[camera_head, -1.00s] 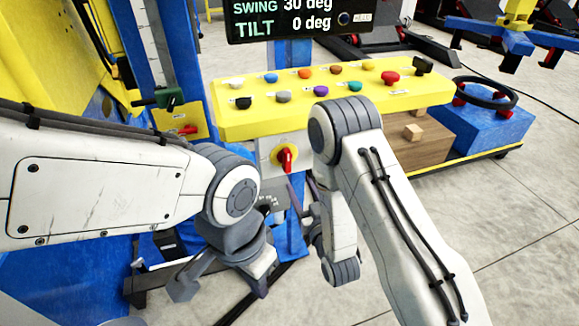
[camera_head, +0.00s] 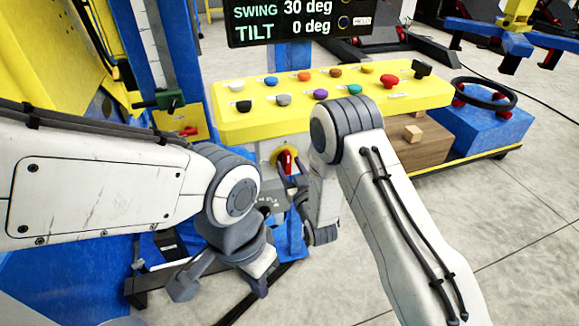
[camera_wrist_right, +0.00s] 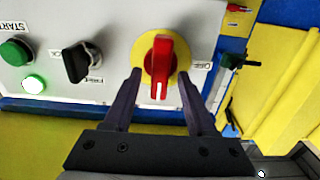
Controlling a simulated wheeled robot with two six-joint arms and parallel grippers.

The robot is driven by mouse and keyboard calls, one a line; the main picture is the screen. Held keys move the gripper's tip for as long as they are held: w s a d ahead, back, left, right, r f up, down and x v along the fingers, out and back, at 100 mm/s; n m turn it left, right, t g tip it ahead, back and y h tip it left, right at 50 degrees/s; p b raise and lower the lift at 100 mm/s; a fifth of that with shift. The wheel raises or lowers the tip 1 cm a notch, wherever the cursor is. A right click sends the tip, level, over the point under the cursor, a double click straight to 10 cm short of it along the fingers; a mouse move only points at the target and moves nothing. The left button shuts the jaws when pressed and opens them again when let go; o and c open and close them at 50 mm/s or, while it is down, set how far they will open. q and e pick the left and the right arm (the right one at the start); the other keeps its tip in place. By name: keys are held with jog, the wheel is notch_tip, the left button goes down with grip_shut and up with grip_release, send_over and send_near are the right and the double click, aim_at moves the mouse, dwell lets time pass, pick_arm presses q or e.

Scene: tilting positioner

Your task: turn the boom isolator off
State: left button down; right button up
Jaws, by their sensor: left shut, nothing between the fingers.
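A red rotary isolator handle (camera_head: 286,157) on a round yellow plate sits on the grey panel under the yellow console. In the right wrist view the handle (camera_wrist_right: 160,62) stands upright in the picture. My right gripper (camera_wrist_right: 160,82) is open, its two fingers on either side of the handle's lower end, with small gaps visible. In the head view my right gripper (camera_head: 290,181) partly covers the plate. My left gripper (camera_head: 259,288) is shut and empty, low and left of the panel. Another red handle (camera_head: 188,131) sits on a yellow box by the blue column; I cannot read its label.
In the right wrist view a black selector knob (camera_wrist_right: 82,62), a green button (camera_wrist_right: 15,52) and a lit green lamp (camera_wrist_right: 33,84) lie left of the handle. The yellow console (camera_head: 235,121) with coloured knobs overhangs the panel. A display (camera_head: 300,20) reads swing 30 deg, tilt 0 deg.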

grip_shut()
jog(key=shift+n, duration=0.4)
jog(key=n+b, duration=0.1)
jog(key=n, duration=0.1)
jog(key=n+b, duration=0.1)
jog(key=shift+s+a+f+n, duration=0.1)
jog(key=shift+a+f+n, duration=0.05)
jog(key=shift+n, duration=0.25)
jog(key=n+b, duration=0.2)
jog(key=n, duration=0.2)
jog(key=shift+a+f, duration=0.1)
jog(key=n+b, duration=0.2)
jog(key=n, duration=0.3)
jog(key=shift+a+f+b, duration=0.1)
jog(key=shift+f+b, duration=0.05)
jog(key=shift+b, duration=0.15)
jog(key=shift+s+n+b, duration=0.1)
jog(key=shift+n+b, duration=0.8)
jog(key=shift+n, duration=1.3)
